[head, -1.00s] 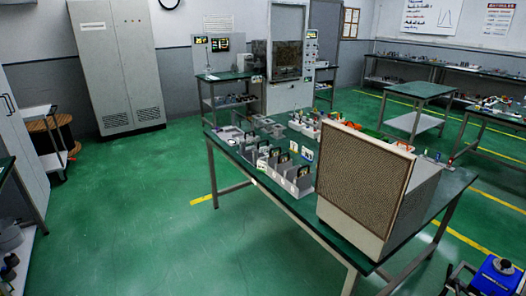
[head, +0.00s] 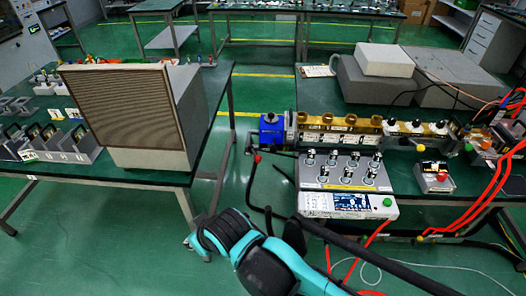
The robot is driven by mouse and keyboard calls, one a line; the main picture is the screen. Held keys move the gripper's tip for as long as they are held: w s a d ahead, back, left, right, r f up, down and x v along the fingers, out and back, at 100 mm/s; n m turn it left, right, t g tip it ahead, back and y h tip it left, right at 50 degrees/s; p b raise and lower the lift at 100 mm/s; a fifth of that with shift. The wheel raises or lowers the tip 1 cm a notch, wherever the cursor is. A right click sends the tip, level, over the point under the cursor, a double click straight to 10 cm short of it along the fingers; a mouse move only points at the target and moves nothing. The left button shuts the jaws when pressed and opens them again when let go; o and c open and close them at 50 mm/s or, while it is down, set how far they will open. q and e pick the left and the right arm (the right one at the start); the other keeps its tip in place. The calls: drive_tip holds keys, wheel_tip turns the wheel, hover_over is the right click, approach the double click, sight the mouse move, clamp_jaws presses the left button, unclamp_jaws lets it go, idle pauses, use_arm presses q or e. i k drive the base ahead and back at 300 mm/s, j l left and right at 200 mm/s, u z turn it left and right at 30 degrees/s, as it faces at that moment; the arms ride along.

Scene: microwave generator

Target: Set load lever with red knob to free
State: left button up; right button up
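A small red knob (head: 257,158) shows left of the right-hand bench, just below a blue box-shaped unit (head: 273,131). A dark, thin bar or cable runs down from near the knob; I cannot tell which, nor how the lever is set. The blue unit is at the left end of a row of brass-coloured parts (head: 340,124). One of my arms, teal and black (head: 245,250), comes in at the bottom centre, well below the knob.
A large box with a mesh front (head: 125,115) stands on the left bench. A grey panel with several knobs (head: 343,172) and a white panel with a green button (head: 348,205) are on the right. Red and black cables hang at the right. Green floor lies between the benches.

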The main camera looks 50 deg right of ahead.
sight(258, 159)
drive_tip(key=z, duration=1.55)
